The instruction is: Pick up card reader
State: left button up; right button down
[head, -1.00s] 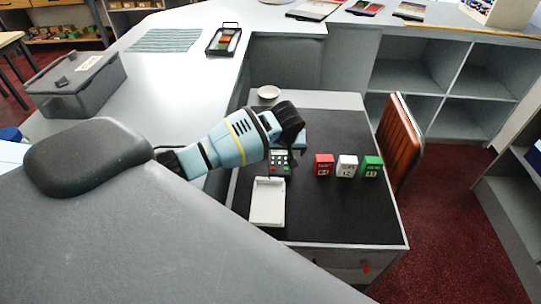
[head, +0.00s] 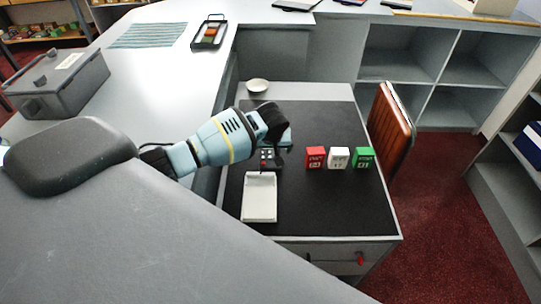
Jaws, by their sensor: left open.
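The card reader (head: 267,159) is a small dark device with light keys and a bit of red. It lies on the black desk mat, just behind a white tray. My left gripper (head: 284,145) is over the far end of the reader, pointing down, and is open. The dark wrist and the fingers hide part of the reader's far end. I cannot tell whether the fingers touch it. My right gripper is not in view.
The white tray (head: 260,199) is close in front of the reader. Red (head: 315,158), white (head: 339,158) and green (head: 363,158) blocks stand to the right. A small bowl (head: 257,86) is behind. A brown chair back (head: 390,130) stands by the desk's right edge. The mat's front right is clear.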

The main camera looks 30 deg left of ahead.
aim_at(270, 153)
pick_arm(q)
jog(key=x, duration=0.3)
jog(key=shift+s+f+b, duration=0.1)
jog(key=shift+f+b, duration=0.15)
jog(key=shift+b, duration=0.05)
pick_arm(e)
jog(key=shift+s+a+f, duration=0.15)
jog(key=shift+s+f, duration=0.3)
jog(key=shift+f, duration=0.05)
pick_arm(q)
jog(key=shift+r, duration=0.1)
jog(key=c, duration=1.3)
jog(key=shift+r, duration=0.15)
